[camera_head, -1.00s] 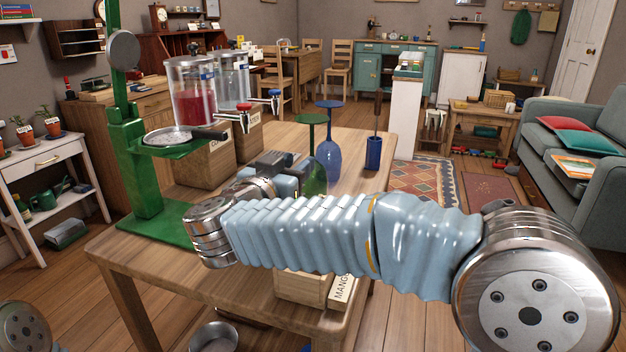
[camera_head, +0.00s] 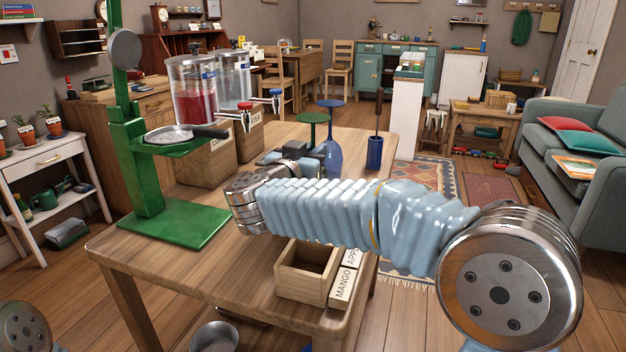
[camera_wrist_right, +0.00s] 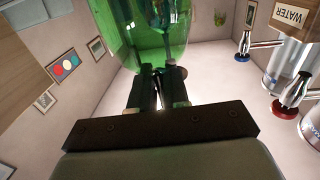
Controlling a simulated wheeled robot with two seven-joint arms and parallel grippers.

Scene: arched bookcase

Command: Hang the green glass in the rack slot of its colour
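The green glass stands upside down on the table, its round green foot (camera_head: 312,118) on top; my right arm hides its bowl in the head view. The green bowl (camera_wrist_right: 152,38) fills the top middle of the right wrist view. My right gripper (camera_head: 302,152) is at the glass, partly hidden by its own wrist. In the wrist view its two dark fingers (camera_wrist_right: 161,80) are close together at the stem, just by the bowl, and look shut on it. My left gripper is out of view. I cannot make out a rack with coloured slots.
A blue glass (camera_head: 330,150) stands upside down close right of the green one. A blue cup with a brush (camera_head: 375,152) is farther right. Drink dispensers (camera_head: 193,92) and a green press (camera_head: 150,180) stand left. A wooden box (camera_head: 300,283) is at the front edge.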

